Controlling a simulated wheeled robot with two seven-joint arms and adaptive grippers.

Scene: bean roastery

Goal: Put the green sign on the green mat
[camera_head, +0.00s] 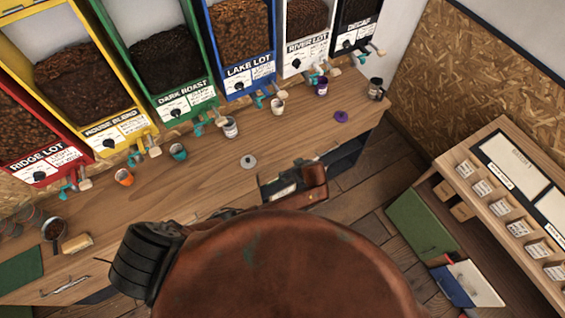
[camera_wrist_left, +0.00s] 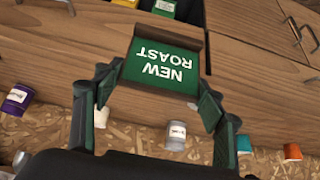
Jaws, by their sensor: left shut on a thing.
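The green sign (camera_wrist_left: 155,67) reads NEW ROAST and appears upside down in the left wrist view. It has a wooden edge. My left gripper (camera_wrist_left: 156,82) is shut on it, with one finger at each side. Wooden drawer fronts show behind the sign. A dark green mat (camera_head: 21,268) lies flat on the counter at the far left of the head view. In the head view my own brown arm fills the lower middle, and I cannot make out the sign or the gripper there. My right gripper is not in view.
Bean dispensers line the back of the wooden counter (camera_head: 205,182), with several cups below them. A scoop (camera_head: 54,230) and a wooden block (camera_head: 77,244) lie right of the mat. A grey lid (camera_head: 248,161) lies mid-counter. A sample shelf (camera_head: 480,160) stands at the right.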

